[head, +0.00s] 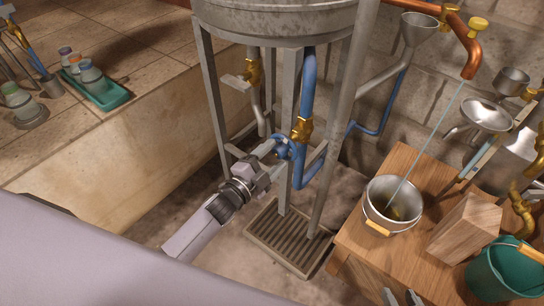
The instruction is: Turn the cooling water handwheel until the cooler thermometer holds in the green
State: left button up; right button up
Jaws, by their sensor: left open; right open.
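A small blue handwheel (283,151) sits on the blue water pipe (306,95), beside a brass valve (301,130), under the large grey metal vessel (275,20). My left gripper (277,158) reaches in from the lower left and is open, with its fingers at the handwheel. I cannot tell whether they touch it. Part of the wheel is hidden by the fingers. My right gripper (403,298) shows only at the bottom edge, open and apart from the wheel. I cannot make out a cooler thermometer or a green band.
Metal legs (339,120) stand close around the handwheel, above a floor grate (287,238). A wooden table (353,240) at right holds a metal pail (393,203) under a copper spout (473,60), a wooden block (464,228) and a green bucket (505,270). A green tray (105,93) with jars is upper left.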

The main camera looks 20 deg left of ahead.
pick_arm(q)
jog(key=p+v, duration=0.1)
jog(key=v, duration=0.6)
dwell(0.5)
jog(key=s+f+n+g+y, duration=0.2)
jog(key=s+n+g, duration=0.2)
jog(key=s+n, duration=0.4)
jog(key=s+f+n+g+y, duration=0.25)
jog(key=s+n, duration=0.35)
jog(key=s, duration=0.4)
notch_tip(320, 180, up, 14)
jog(key=a+p, duration=0.2)
jog(key=p, duration=1.4)
jog(key=shift+w+h, duration=0.15)
jog(key=shift+h, duration=0.1)
dwell(2.5)
